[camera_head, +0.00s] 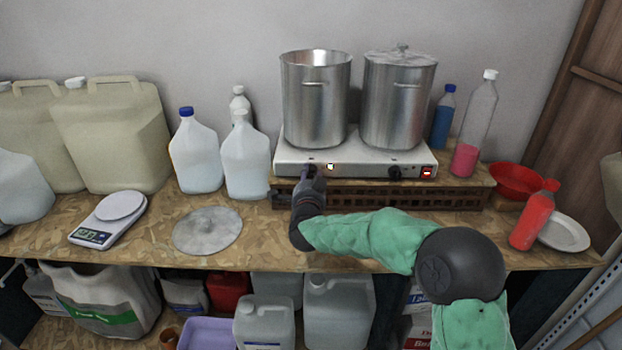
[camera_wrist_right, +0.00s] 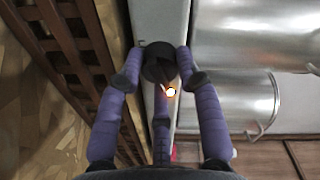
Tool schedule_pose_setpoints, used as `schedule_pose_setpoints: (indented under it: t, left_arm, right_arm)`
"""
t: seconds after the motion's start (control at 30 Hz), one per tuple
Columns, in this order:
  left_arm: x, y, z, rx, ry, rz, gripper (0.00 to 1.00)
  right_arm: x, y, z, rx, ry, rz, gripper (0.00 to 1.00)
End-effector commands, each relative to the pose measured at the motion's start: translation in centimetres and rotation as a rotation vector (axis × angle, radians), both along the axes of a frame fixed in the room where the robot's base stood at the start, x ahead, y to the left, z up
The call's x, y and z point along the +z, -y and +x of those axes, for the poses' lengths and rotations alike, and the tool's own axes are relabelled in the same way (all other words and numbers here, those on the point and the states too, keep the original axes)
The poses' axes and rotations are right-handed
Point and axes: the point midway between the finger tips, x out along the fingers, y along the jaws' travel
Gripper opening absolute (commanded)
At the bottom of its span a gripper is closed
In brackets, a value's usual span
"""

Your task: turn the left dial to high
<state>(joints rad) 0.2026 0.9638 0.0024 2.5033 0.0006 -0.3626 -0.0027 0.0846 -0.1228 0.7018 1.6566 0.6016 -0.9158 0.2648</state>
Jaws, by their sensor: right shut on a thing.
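The hotplate (camera_head: 360,165) is a white two-burner unit with controls along its front face. Its left dial (camera_head: 309,171) is black and mostly hidden behind my right gripper (camera_head: 311,178). In the right wrist view the purple fingers are shut around the dark left dial (camera_wrist_right: 158,60), one on each side and one below. I cannot tell the dial's setting. A small orange lamp (camera_head: 330,167) glows just right of the dial, and the right dial (camera_head: 395,173) is free. A red lit switch (camera_head: 427,172) sits at the right end. My left gripper is not in view.
An open pot (camera_head: 316,100) and a lidded pot (camera_head: 398,105) stand on the hotplate. White jugs (camera_head: 196,155) stand to its left. A loose lid (camera_head: 207,231) and a scale (camera_head: 108,220) lie on the bench. A red bottle (camera_head: 534,216) leans at right.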

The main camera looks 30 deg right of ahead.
Motion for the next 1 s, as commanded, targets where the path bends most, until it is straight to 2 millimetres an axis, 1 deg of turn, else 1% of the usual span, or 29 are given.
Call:
schedule_pose_setpoints:
  t: [0.03, 0.2, 0.23, 0.27, 0.3, 0.6, 0.73, 0.87, 1.0]
  left_arm:
    - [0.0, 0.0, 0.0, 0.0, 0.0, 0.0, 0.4]
    - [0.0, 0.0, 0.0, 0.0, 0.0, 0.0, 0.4]
    - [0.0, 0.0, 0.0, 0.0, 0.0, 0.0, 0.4]
    - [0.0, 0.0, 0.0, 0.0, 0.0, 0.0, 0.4]
    - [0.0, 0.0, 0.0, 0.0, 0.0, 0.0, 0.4]
    - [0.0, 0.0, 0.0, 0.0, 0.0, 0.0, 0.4]
    - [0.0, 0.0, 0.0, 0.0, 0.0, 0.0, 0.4]
    - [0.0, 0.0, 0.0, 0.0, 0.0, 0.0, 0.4]
    - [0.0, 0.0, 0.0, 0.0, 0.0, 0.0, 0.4]
  right_arm:
    - [-0.5, -0.3, 0.0, 0.006, -0.009, 0.003, 0.03]
    - [-0.5, -0.3, 0.0, 0.007, -0.01, 0.002, 0.03]
    - [-0.5, -0.3, 0.0, 0.007, -0.01, 0.002, 0.38]
    - [-0.5, -0.3, 0.0, 0.007, -0.01, 0.002, 0.47]
    - [-0.5, -0.3, 0.0, 0.006, -0.01, 0.002, 0.58]
    - [-0.2, -0.1, 0.0, 0.002, -0.004, 0.0, 0.59]
    - [-0.1, -0.3, -0.4, 0.002, -0.003, 0.0, 0.59]
    - [0.0, -1.1, -1.6, 0.003, -0.003, 0.001, 0.59]
    - [0.2, -2.6, -3.8, 0.005, -0.002, 0.0, 0.59]
